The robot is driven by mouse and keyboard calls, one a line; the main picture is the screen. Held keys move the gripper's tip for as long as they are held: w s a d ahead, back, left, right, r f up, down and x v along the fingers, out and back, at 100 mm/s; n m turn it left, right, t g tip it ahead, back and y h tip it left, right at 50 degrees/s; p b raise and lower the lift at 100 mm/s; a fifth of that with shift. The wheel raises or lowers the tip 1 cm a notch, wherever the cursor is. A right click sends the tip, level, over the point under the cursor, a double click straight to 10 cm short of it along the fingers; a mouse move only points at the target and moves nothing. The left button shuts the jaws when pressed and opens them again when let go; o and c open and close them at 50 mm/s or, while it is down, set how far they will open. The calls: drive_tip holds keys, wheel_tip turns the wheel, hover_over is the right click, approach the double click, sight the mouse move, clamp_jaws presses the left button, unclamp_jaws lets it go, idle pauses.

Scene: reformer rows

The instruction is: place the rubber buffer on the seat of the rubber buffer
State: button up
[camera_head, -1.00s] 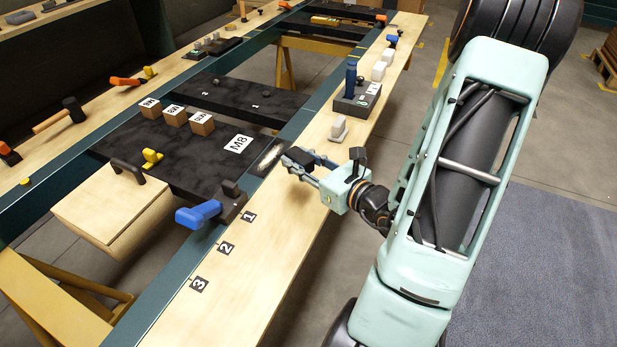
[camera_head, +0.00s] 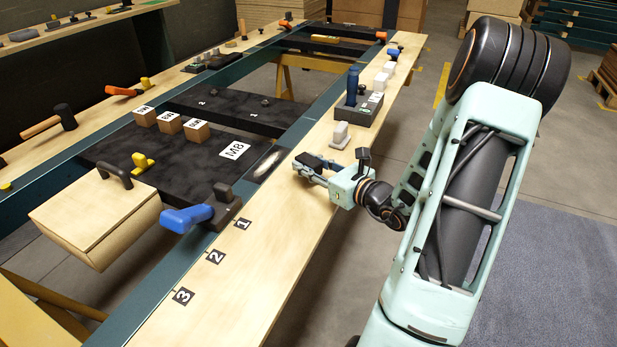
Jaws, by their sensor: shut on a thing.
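My gripper (camera_head: 312,172) is over the pale wooden board along the right of the frame, its fingers pointing left. It is shut on a flat black block (camera_head: 309,160), which looks like the rubber buffer. The fingers partly hide the block. Left of it, on the dark green rail, is a bare, whitish metal patch (camera_head: 267,164) with dark ends, which may be the buffer's seat. The held block is to the right of this patch and apart from it. I cannot tell its exact height above the board.
A blue-handled clamp (camera_head: 188,218) sits on the rail nearer me. Number tags mark the board's near part. A white block on a base (camera_head: 340,135) and a grey box with a blue bottle (camera_head: 358,105) stand beyond my gripper. A wooden box (camera_head: 95,215) is at left.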

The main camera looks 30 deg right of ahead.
drive_tip(key=shift+f+b, duration=0.65)
drive_tip(key=shift+f, duration=0.6)
drive_tip(key=shift+f, duration=0.2)
drive_tip(key=o, duration=1.2)
